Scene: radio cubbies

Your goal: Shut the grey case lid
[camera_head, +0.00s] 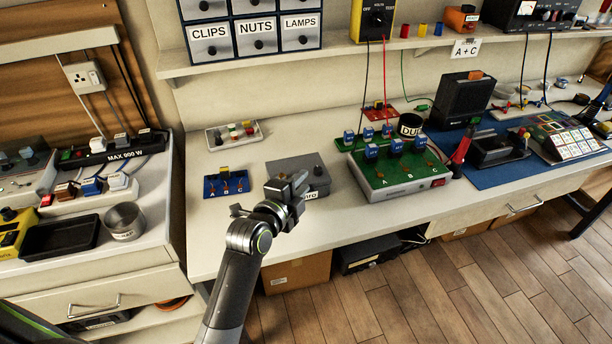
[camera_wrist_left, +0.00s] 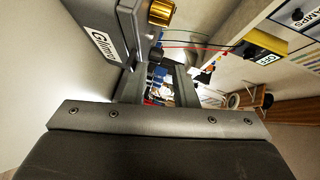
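A low grey case (camera_head: 318,174) lies on the white bench in the head view, with small knobs on top and a white label on its front. My left gripper (camera_head: 297,188) is in front of it and covers part of its front and left side. Whether they touch, and how the lid stands, I cannot tell. In the left wrist view, a grey box with a white label and a brass knob (camera_wrist_left: 160,12) is close by at upper left. My left gripper (camera_wrist_left: 157,88) shows two separated fingers there, with no held thing visible between them. My right gripper is out of view.
A blue board (camera_head: 226,184) lies left of the case, and a tray of small parts (camera_head: 233,135) behind it. A grey box with a green top (camera_head: 396,172) stands to the right. A shelf with drawers (camera_head: 257,37) hangs above. The front bench strip is clear.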

